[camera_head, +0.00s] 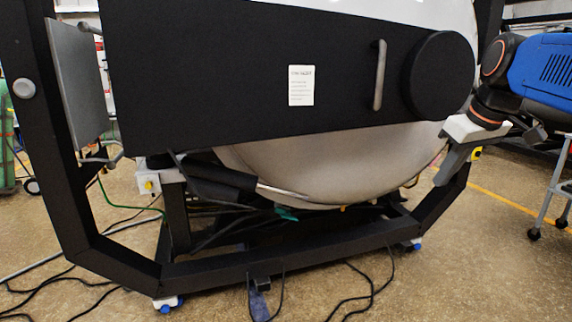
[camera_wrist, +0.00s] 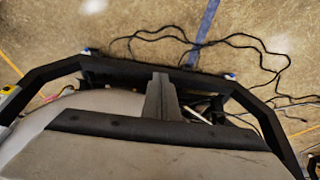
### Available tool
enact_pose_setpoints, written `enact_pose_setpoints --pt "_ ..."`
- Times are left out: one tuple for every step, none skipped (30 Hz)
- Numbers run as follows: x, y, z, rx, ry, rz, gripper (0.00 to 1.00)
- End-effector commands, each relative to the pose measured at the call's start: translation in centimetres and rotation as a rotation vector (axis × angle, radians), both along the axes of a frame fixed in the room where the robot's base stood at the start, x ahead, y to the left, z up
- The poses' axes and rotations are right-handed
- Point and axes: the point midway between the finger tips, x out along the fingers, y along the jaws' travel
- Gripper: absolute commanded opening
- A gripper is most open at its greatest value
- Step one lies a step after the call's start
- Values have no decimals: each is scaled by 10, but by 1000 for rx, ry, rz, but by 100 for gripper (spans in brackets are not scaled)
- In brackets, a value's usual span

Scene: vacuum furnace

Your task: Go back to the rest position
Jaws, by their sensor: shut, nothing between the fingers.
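My gripper (camera_head: 447,172) hangs at the right of the head view, below my blue and black arm. Its grey fingers are together and hold nothing. In the wrist view my gripper (camera_wrist: 160,78) shows as a dark grey shape at the middle. The vacuum furnace's black door panel (camera_head: 230,65) fills the upper middle of the head view, with a vertical grey handle (camera_head: 379,75) and a white label. My gripper is to the right of the handle, apart from it in the picture. The furnace's rounded pale body (camera_head: 320,165) shows below the panel.
A black frame (camera_head: 220,272) surrounds the furnace base. Dark cables (camera_head: 370,285) lie on the floor in front. A cart leg (camera_head: 550,190) with wheels stands at the far right. A green cylinder (camera_head: 6,150) shows at the far left. Open floor lies at the lower right.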

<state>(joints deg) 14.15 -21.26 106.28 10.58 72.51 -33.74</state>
Motion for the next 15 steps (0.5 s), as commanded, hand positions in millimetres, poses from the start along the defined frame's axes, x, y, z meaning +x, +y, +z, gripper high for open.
enact_pose_setpoints --pt "-17 10 -17 4 4 -20 0" --pt "-26 14 -27 8 9 -37 0" --pt "-37 20 -41 10 11 -57 0" --pt "-46 23 -51 13 14 -73 0" --pt "-54 27 -62 16 17 -87 0" --pt "-67 31 -76 18 19 -108 0" --pt "-75 35 -87 20 20 -123 0" --pt "-84 38 -99 23 23 -136 0" --pt "-96 41 -113 25 23 -157 0" --pt "-105 44 -125 27 25 -171 0" --pt "-114 46 -136 30 25 -184 0" --pt "-125 49 -152 33 26 -202 0" --pt "-133 51 -163 34 25 -215 0" --pt "-141 52 -174 38 27 -227 0" --pt "-151 54 -188 40 26 -242 0"
